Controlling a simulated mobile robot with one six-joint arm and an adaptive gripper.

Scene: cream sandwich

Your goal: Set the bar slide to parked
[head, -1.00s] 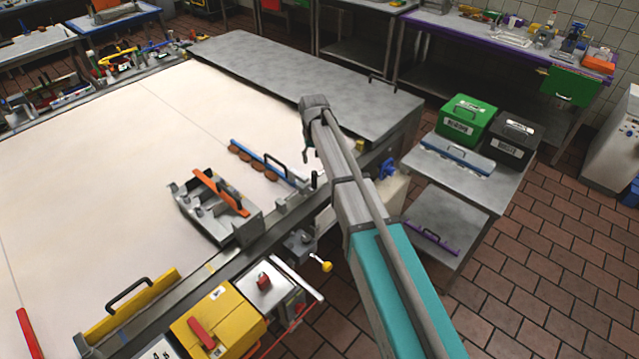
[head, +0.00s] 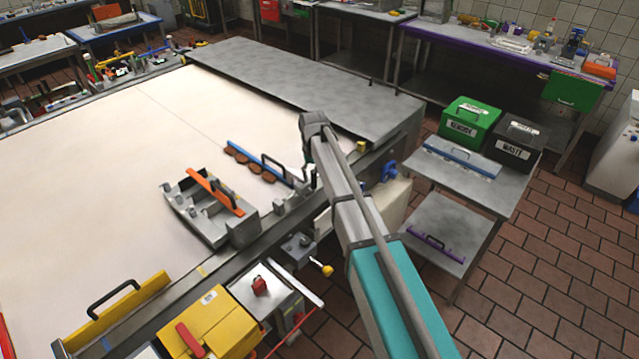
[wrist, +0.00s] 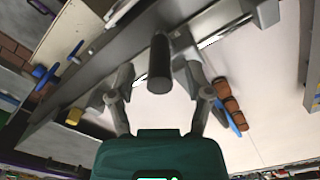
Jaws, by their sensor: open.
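A dark upright cylindrical peg (wrist: 160,65) stands in the wrist view between the two fingers of my gripper (wrist: 160,78). The fingers are open, one on each side of it, with gaps showing. The peg seems to belong to the grey metal rail assembly at the table edge (head: 225,262); I cannot tell for sure that it is the bar slide's handle. In the head view my arm's wrist hides most of my gripper, beside the rail. No parked mark can be read.
A blue bar (head: 262,160) with brown round pieces lies on the white table surface (head: 110,180). A grey tray with an orange bar (head: 215,190) stands near the rail. A blue knob (head: 389,171) and yellow knob (head: 328,270) stick out at the edge. A side table (head: 480,185) stands right.

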